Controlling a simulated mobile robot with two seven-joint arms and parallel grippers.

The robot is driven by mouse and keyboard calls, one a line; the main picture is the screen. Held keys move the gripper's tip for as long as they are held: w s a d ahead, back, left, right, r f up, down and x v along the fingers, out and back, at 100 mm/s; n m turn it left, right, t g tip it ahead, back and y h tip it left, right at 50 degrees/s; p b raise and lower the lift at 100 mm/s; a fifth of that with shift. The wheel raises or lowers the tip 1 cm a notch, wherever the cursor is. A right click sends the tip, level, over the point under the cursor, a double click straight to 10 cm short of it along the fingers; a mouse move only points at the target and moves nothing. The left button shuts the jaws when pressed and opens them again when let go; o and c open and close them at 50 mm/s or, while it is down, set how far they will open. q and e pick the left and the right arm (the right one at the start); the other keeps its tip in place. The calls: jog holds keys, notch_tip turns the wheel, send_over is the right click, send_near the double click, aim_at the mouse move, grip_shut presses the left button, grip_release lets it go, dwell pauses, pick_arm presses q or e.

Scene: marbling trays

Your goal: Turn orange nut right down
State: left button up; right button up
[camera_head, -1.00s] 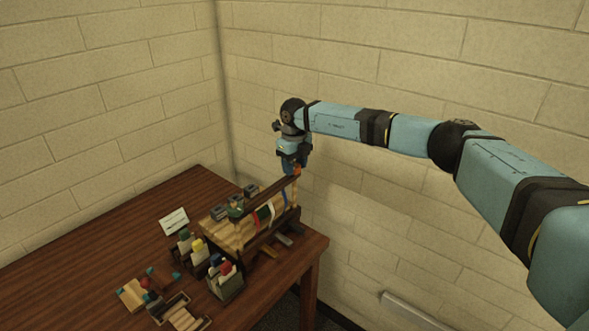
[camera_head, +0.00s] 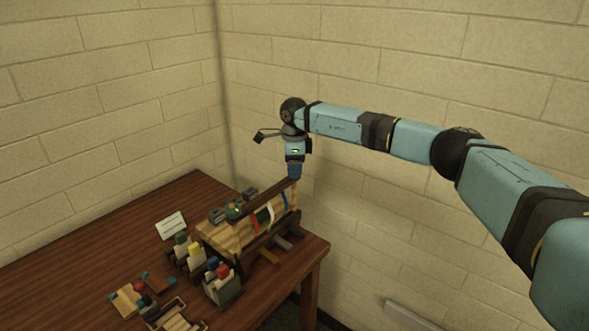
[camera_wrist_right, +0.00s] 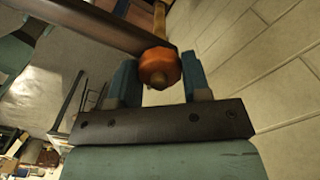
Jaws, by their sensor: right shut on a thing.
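The orange nut (camera_wrist_right: 160,67) shows in the right wrist view, on a light wooden rod (camera_wrist_right: 159,20) beside the end of a dark wooden bar (camera_wrist_right: 95,22). My right gripper (camera_wrist_right: 160,80) has its two blue fingers on either side of the nut and is shut on it. In the head view my right gripper (camera_head: 294,174) points straight down at the right end of the dark bar (camera_head: 268,197) on the wooden press, and it hides the nut there. My left gripper is not in view.
The press stands near the right edge of the brown table (camera_head: 120,231). Several bottles stand in front, including one with a red cap (camera_head: 223,271). A white card (camera_head: 171,225) stands at left. Brick walls are close behind and to the right.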

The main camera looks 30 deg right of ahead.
jog(key=shift+r+n, duration=0.2)
jog(key=shift+n, duration=0.3)
jog(key=o, duration=0.8)
jog(key=shift+o, duration=0.6)
jog(key=shift+f, duration=0.1)
notch_tip(320, 180, up, 14)
jog(key=b, duration=0.2)
jog(key=shift+f, duration=0.15)
